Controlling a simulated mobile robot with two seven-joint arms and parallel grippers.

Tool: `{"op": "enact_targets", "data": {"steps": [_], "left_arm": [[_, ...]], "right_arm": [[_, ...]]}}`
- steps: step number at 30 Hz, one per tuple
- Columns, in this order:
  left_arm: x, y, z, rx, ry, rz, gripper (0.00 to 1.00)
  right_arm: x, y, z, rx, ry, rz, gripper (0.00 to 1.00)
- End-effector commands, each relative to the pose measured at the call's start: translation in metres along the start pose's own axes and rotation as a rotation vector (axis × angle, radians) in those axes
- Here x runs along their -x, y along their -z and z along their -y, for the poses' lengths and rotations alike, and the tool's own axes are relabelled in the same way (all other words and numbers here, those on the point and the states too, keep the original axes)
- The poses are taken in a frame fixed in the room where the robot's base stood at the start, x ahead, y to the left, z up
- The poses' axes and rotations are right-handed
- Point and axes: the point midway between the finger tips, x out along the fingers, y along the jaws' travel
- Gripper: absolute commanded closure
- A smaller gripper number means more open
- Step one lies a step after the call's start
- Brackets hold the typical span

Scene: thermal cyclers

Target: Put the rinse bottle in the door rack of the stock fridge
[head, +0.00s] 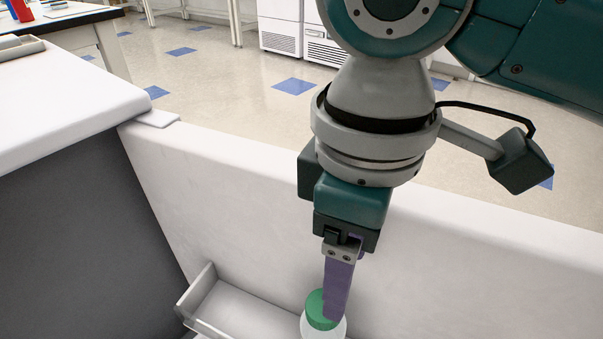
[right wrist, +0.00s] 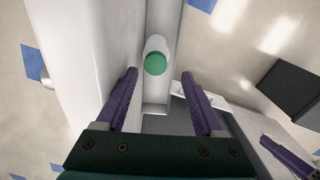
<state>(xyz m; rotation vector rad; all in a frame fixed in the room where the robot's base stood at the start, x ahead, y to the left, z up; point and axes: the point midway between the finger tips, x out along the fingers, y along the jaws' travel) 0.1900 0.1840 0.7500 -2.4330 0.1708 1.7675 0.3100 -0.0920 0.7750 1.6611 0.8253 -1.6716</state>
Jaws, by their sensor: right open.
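The rinse bottle, white with a green cap (head: 318,308), stands at the bottom edge of the head view, its lower part cut off. It appears upright in the white door rack (head: 205,290) on the inside of the open fridge door (head: 240,190). In the right wrist view the bottle (right wrist: 155,62) is in the narrow rack channel, just past my fingertips. My right gripper (head: 335,312) is open with purple fingers, one overlapping the cap in the head view. In the right wrist view its jaws (right wrist: 160,75) are empty, with gaps beside the bottle. A purple finger, apparently my left gripper's (right wrist: 285,155), shows at the lower right.
The stock fridge body (head: 70,105) with its grey side stands at the left, close to the door. A bench (head: 75,20) with a red item is at the far left. White cabinets (head: 283,28) stand at the back. The tiled floor beyond the door is clear.

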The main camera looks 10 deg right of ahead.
Motion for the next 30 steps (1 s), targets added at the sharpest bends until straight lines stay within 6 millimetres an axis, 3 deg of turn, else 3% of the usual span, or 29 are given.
{"op": "enact_targets", "data": {"steps": [3, 8, 14, 19, 23, 30], "left_arm": [[0.006, 0.002, 0.000, 0.000, -0.001, 0.000, 1.00], [0.006, 0.002, 0.000, 0.000, -0.002, 0.000, 1.00], [0.006, 0.002, -0.002, 0.005, -0.006, 0.001, 1.00], [0.007, 0.002, -0.003, 0.008, -0.009, 0.001, 1.00], [0.007, 0.001, -0.003, 0.008, -0.009, 0.002, 1.00], [0.007, 0.001, -0.003, 0.008, -0.009, 0.002, 1.00]], "right_arm": [[0.012, 0.001, 0.000, 0.001, -0.001, -0.004, 0.30], [0.013, 0.002, 0.004, 0.002, 0.005, -0.014, 0.30], [0.002, 0.012, 0.041, -0.017, 0.073, -0.139, 0.30], [-0.002, 0.009, 0.069, -0.176, 0.121, -0.324, 0.30], [-0.008, -0.021, 0.066, -0.385, 0.087, -0.393, 0.30], [-0.019, -0.115, 0.045, -0.686, -0.083, -0.331, 0.30]]}}
